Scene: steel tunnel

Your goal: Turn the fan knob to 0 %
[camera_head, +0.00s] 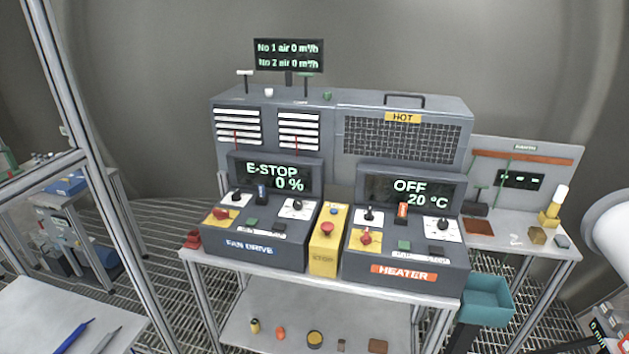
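The fan drive box (252,240) is a dark console on the left of the middle table. Its display (275,177) reads "E-STOP" and "0 %". A black knob (297,205) sits on a white dial plate at the right of its sloped panel; I take it for the fan knob. Its pointer direction is too small to read. A smaller black switch (236,197) is at the left, above a red button (221,213) on a yellow plate. A blue lever (262,194) stands between them. Neither of my grippers is in view.
A yellow stop box (327,240) stands between the fan drive and the heater box (405,245), whose display reads "OFF 20 °C". A teal bin (486,300) hangs at the table's right. A metal post (85,150) rises at the left. A white rounded shape fills the right edge.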

